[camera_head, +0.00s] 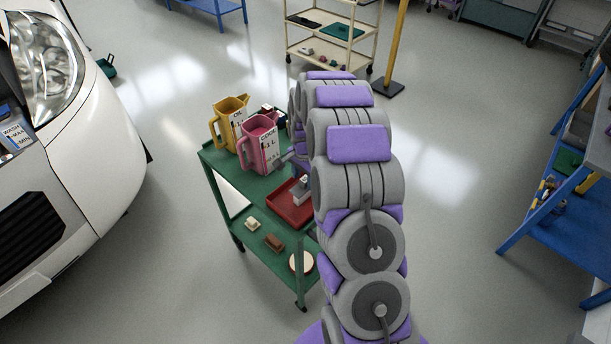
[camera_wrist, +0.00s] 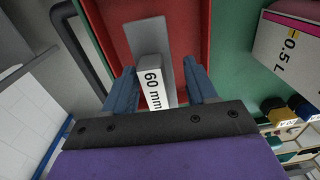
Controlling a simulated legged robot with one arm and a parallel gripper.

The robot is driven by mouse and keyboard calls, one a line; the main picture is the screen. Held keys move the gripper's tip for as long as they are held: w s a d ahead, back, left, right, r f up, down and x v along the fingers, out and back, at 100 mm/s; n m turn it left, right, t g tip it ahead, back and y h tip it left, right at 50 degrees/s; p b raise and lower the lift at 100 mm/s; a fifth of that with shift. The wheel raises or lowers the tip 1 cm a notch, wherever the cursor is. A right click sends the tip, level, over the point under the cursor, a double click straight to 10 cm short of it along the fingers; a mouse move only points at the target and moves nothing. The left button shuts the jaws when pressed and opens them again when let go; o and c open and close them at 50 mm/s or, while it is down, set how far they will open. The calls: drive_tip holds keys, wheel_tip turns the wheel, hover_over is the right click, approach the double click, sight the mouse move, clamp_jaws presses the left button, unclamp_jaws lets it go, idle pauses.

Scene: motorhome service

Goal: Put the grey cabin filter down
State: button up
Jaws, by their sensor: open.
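The grey cabin filter (camera_wrist: 165,45), as I take it, is a flat grey plate with a raised block marked "60 mm" on its face. It lies in the red tray (camera_wrist: 116,28) on the green cart. In the head view the filter (camera_head: 302,184) shows partly in the red tray (camera_head: 285,206), beside my arm. My gripper (camera_wrist: 161,82) is open, with one blue finger on each side of the block and a gap visible at both sides. In the head view my arm hides most of the gripper.
On the green cart (camera_head: 262,188) stand a yellow oil jug (camera_head: 231,121) and a pink coolant jug (camera_head: 262,147), close beside the tray. Small blocks and a round piece lie on its lower shelf. A white motorhome (camera_head: 105,150) is at left, a blue bench (camera_head: 570,220) at right.

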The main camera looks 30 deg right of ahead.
drive_tip(key=shift+a+r, duration=0.2)
drive_tip(key=shift+a, duration=0.4)
drive_tip(key=r, duration=0.1)
drive_tip(key=d+r, duration=0.1)
drive_tip(key=r, duration=0.1)
drive_tip(key=d+r, duration=0.1)
drive_tip(key=r, duration=0.1)
drive_tip(key=shift+d+p, duration=0.25)
drive_tip(key=shift+p, duration=0.15)
wheel_tip(320, 180, up, 7)
drive_tip(key=a, duration=0.2)
drive_tip(key=s+a+r+n+g, duration=0.1)
drive_tip(key=s+a+r+n, duration=0.4)
drive_tip(key=s, duration=0.4)
drive_tip(key=s+a+r+n, duration=0.2)
drive_tip(key=s+a+r, duration=0.3)
drive_tip(key=s+a, duration=0.3)
drive_tip(key=s+a+n+g, duration=0.1)
drive_tip(key=s+n, duration=0.6)
drive_tip(key=s, duration=1.5)
drive_tip(key=shift+s+a+p, duration=0.4)
drive_tip(key=shift+a, duration=0.2)
drive_tip(key=shift+a, duration=0.15)
drive_tip(key=shift+a, duration=0.25)
